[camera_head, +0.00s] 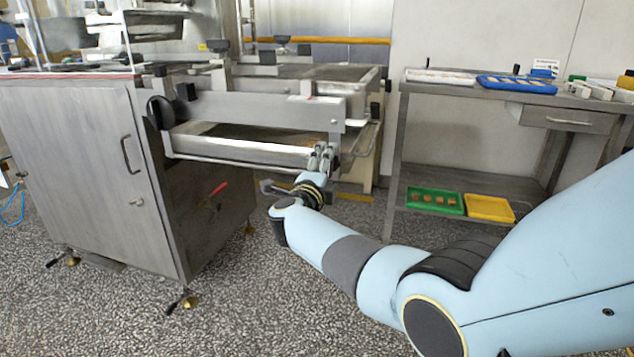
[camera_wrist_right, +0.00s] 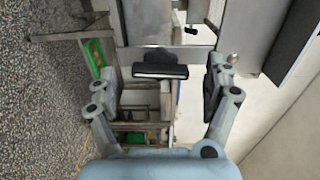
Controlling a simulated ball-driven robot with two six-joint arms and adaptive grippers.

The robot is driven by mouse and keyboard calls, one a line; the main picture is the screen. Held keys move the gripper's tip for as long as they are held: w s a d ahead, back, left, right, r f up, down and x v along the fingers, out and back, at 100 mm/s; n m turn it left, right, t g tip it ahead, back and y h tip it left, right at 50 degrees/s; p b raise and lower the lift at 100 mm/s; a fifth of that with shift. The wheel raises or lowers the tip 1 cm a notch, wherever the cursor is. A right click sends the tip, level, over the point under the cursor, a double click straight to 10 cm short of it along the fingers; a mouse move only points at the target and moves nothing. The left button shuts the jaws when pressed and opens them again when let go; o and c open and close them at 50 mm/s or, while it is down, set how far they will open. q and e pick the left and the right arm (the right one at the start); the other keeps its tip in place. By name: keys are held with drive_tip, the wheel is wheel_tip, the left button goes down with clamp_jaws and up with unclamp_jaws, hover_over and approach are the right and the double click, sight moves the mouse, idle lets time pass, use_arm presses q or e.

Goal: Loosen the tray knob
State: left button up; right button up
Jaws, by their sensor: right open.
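My right gripper (camera_head: 322,157) is at the near right corner of the drip tray (camera_head: 240,151) under the machine's metal frame. In the right wrist view, my right gripper (camera_wrist_right: 158,95) is open and empty, with its two fingers wide apart. A black, bar-shaped knob (camera_wrist_right: 160,64) shows ahead between the fingers, apart from both; I cannot tell for sure that it is the tray knob. I cannot make out this knob in the head view, where the gripper covers that corner. My left gripper is not in view.
The steel machine cabinet (camera_head: 75,160) stands at left, with a round black knob (camera_head: 160,112) on the frame and a red-handled lever (camera_head: 218,189) below. At right, a steel table (camera_head: 450,92) holds trays; green (camera_head: 420,201) and yellow (camera_head: 489,208) trays lie on its lower shelf. The speckled floor in front is clear.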

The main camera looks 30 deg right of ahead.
drive_tip(key=v, duration=0.9)
drive_tip(key=shift+s+a, duration=0.2)
